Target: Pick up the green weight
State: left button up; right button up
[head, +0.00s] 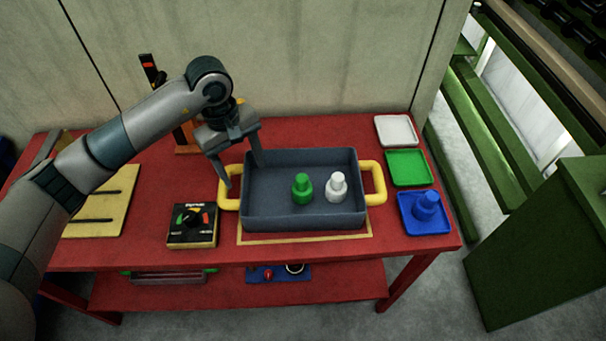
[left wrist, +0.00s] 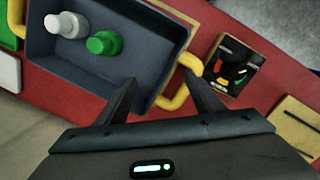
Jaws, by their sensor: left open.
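The green weight (head: 302,188) stands upright in the grey tray (head: 262,217), left of the white weight (head: 336,187). In the left wrist view the green weight (left wrist: 104,43) and the white weight (left wrist: 66,25) lie beyond my fingertips, inside the tray (left wrist: 148,28). My left gripper (head: 243,176) is open and empty above the tray's left end, near its yellow handle (head: 229,202). In the left wrist view the spread fingers of the left gripper (left wrist: 165,92) are apart from the green weight. My right gripper is not in view.
A blue weight (head: 427,204) stands on a blue dish (head: 408,222) at the right. A green dish (head: 408,181) and a white dish (head: 395,143) lie behind it. A dial box (head: 193,237) and a yellow board (head: 112,190) lie at the left on the red table (head: 330,127).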

aim_at(302, 188)
jog(key=i+l+u, duration=0.15)
jog(key=l, duration=0.45)
jog(key=i+l+u, duration=0.1)
jog(key=l, duration=0.45)
jog(key=l+u, duration=0.15)
jog(key=l, duration=0.45)
jog(key=i, duration=0.05)
